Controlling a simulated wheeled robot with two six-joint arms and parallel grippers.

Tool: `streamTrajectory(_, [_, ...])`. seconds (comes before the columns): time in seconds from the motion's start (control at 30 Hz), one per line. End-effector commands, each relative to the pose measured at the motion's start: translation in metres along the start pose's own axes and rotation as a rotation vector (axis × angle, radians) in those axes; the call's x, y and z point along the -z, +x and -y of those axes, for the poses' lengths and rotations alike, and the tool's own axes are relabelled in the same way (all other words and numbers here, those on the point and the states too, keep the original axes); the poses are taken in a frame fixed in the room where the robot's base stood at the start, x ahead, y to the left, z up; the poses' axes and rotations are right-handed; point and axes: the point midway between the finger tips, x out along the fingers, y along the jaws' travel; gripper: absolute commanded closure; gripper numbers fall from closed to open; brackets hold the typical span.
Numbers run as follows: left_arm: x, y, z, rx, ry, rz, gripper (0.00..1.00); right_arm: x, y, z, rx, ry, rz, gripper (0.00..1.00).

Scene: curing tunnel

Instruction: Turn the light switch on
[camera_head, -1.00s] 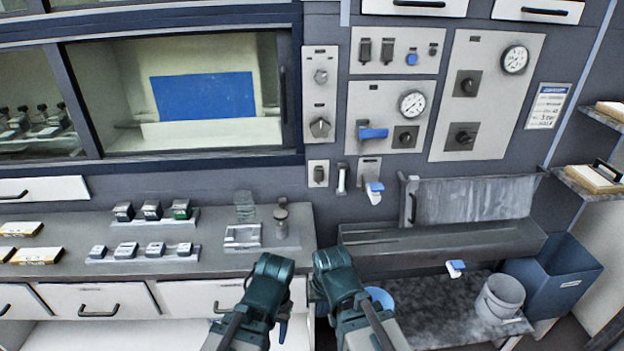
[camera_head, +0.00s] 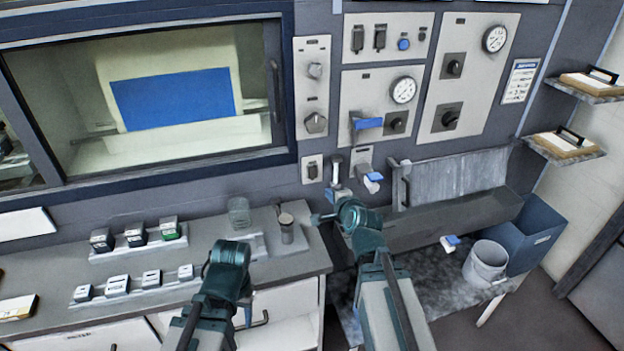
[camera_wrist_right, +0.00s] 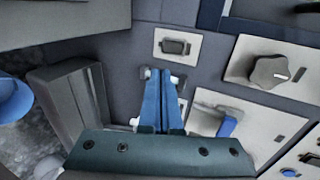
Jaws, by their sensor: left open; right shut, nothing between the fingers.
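A small pale plate with a dark rocker (camera_head: 312,170), which looks like the light switch, is on the wall below the knob panel. It also shows in the right wrist view (camera_wrist_right: 175,46), just beyond my fingertips. I cannot tell which way the rocker is set. My right gripper (camera_head: 336,188) is shut and empty, below and right of the plate in the head view. In the right wrist view its blue fingers (camera_wrist_right: 163,78) lie together and appear apart from the plate. My left gripper (camera_head: 228,256) is open over the counter; its fingers are mostly hidden.
A white-handled lever (camera_head: 336,167) and a blue-tipped tap (camera_head: 372,180) sit close to the right of the plate. A trough (camera_head: 440,215) lies to the right. Small boxes and a glass (camera_head: 239,212) stand on the counter (camera_head: 205,228).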

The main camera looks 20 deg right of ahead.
Motion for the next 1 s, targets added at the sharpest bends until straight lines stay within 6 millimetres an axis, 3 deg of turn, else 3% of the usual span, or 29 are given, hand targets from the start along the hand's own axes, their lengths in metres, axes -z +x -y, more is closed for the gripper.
streamTrajectory(0.27, [0.000,0.003,0.000,0.000,0.000,0.000,0.50,-0.001,0.007,-0.001,-0.002,-0.003,0.002,1.00])
streamTrajectory(0.8, [0.003,0.045,-0.004,0.000,0.000,0.000,0.50,-0.001,0.108,-0.003,-0.003,-0.004,0.002,1.00])
streamTrajectory(1.0, [0.003,0.044,-0.004,0.000,0.000,0.000,0.50,-0.001,0.130,0.007,-0.003,-0.005,0.002,1.00])
